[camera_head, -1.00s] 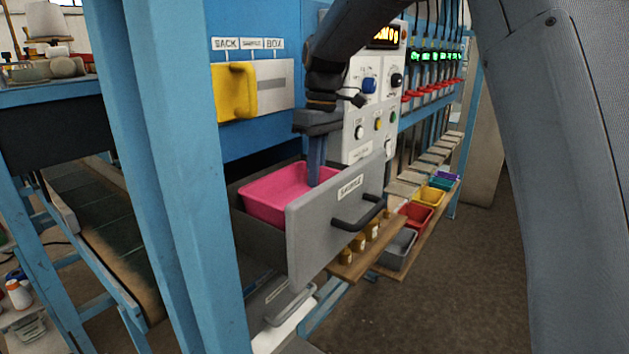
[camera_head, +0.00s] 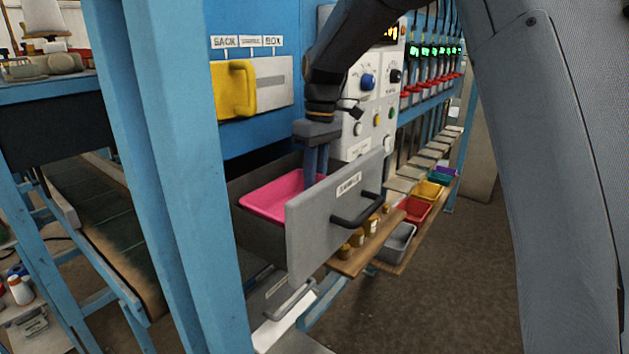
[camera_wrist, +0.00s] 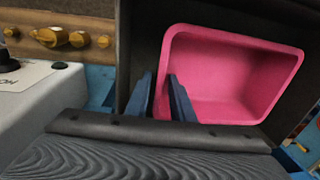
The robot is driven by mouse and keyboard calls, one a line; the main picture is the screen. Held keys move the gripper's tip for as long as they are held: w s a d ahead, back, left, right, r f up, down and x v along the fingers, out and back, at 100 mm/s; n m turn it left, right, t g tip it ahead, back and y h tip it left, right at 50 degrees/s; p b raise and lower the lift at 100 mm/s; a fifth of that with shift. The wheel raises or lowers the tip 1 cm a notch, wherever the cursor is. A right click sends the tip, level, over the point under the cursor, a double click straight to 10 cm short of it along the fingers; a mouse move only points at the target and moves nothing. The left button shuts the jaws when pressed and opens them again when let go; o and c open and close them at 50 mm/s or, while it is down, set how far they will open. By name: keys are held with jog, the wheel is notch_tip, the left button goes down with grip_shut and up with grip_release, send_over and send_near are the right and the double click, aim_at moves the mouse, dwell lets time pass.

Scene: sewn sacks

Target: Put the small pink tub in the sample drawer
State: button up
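The small pink tub (camera_head: 275,200) sits inside the open grey sample drawer (camera_head: 310,240), whose front carries a label and a black handle. Its rim is near the level of the drawer's sides. My gripper (camera_head: 316,180) points down into the drawer at the tub's right edge. Its two blue fingers stand apart with a gap between them. In the wrist view the fingers (camera_wrist: 162,80) stand either side of the near wall of the tub (camera_wrist: 235,75), one inside and one outside. The tub looks empty. Its underside is hidden by the drawer front.
A blue post (camera_head: 180,180) stands close on the left. A yellow handle (camera_head: 235,88) is above the drawer. A control panel (camera_head: 370,110) stands behind my gripper. A wooden shelf (camera_head: 365,245) with small brown jars and coloured bins (camera_head: 415,210) lie to the right.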

notch_tip(320, 180, up, 12)
jog(key=d+b, duration=0.1)
jog(key=b, duration=0.2)
jog(key=shift+w+r, duration=0.15)
jog(key=shift+w, duration=0.15)
jog(key=shift+d, duration=0.1)
